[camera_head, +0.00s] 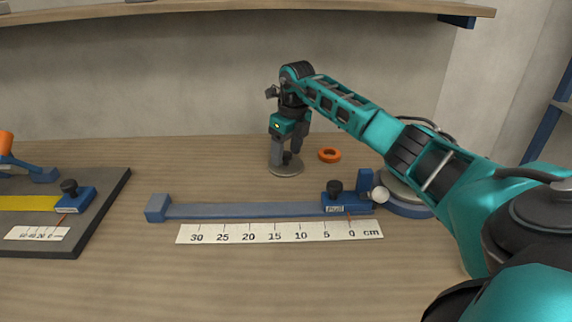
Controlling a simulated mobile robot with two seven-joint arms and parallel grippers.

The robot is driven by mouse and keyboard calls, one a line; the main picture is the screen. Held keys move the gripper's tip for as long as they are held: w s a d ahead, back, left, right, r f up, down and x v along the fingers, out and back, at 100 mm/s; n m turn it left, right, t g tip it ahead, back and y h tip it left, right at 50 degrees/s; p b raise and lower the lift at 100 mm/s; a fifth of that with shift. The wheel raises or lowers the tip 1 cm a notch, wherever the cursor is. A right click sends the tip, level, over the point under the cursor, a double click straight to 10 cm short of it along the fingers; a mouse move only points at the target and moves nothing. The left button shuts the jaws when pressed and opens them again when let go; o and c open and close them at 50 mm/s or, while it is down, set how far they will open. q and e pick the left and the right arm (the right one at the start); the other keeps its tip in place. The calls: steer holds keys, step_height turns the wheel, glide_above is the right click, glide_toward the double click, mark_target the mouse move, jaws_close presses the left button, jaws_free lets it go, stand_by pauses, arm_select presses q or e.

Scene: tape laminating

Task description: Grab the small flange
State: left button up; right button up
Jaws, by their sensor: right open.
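A small grey flange (286,171), a round flat disc with a dark upright hub, lies on the table behind the ruler. My right gripper (287,154) points down right over it, with its fingers apart on either side of the hub. The near finger hides part of the hub, and I cannot tell whether the fingers touch it. My left gripper is not in view.
An orange ring (329,155) lies just right of the flange. A blue measuring slide (240,211) and a paper scale (280,232) lie in front. A dark board (95,213) with a yellow strip is at left. A larger round blue-grey part (408,207) stands at right, partly behind my arm.

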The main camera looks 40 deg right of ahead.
steer(key=shift+c, duration=0.4)
steer(key=shift+r, duration=0.1)
jaws_close()
